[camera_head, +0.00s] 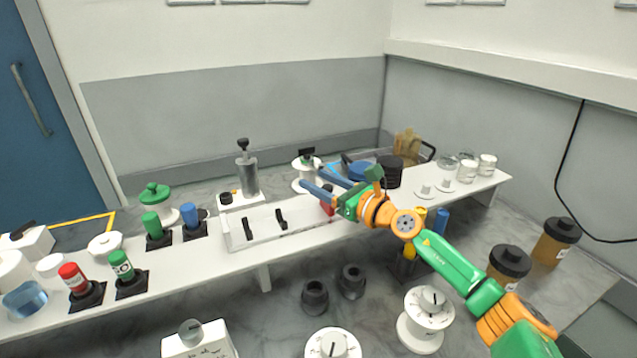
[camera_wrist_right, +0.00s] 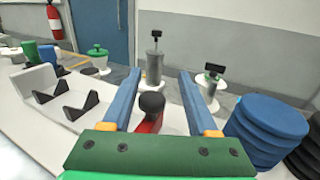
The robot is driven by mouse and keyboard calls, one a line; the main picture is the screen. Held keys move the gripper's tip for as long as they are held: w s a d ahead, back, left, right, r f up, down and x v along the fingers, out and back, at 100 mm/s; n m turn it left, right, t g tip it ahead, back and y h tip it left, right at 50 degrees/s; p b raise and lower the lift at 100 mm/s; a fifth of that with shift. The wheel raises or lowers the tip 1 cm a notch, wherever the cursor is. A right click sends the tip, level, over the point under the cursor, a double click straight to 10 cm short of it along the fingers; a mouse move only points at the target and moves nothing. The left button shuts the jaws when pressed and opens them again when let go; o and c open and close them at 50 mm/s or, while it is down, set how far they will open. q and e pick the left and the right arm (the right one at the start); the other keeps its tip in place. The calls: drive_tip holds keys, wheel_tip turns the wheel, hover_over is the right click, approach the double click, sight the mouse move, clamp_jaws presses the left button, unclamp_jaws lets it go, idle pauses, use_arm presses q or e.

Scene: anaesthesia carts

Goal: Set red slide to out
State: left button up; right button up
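The red slide (camera_head: 327,207) sits at the right end of a low white panel (camera_head: 262,229), partly hidden by my right gripper in the head view. In the right wrist view, the red slide (camera_wrist_right: 152,124) carries a dark round knob. My right gripper (camera_head: 311,178) has blue fingers spread apart. In the right wrist view, the knob appears between the spread fingers of my right gripper (camera_wrist_right: 159,76), nearer their base than their tips. I cannot tell whether either finger touches it. The slide's setting is not readable. My left gripper is not in view.
A grey cylinder with a black top (camera_head: 246,173) and a white knobbed device (camera_head: 306,173) stand behind. Blue discs (camera_wrist_right: 262,128) lie close to the right of my right gripper.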

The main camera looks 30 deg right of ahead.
sight(332, 190)
drive_tip(key=shift+a, duration=0.1)
drive_tip(key=b+v, duration=0.1)
drive_tip(key=v, duration=0.1)
drive_tip(key=b+v, duration=0.1)
drive_tip(key=v, duration=0.1)
drive_tip(key=b+v, duration=0.1)
drive_tip(key=v, duration=0.1)
drive_tip(key=shift+d+f, duration=0.25)
drive_tip(key=shift+f, duration=0.1)
drive_tip(key=shift+s+r+b, duration=0.2)
drive_tip(key=shift+s+b, duration=0.2)
drive_tip(key=shift+b, duration=0.1)
drive_tip(key=shift+s+r, duration=0.1)
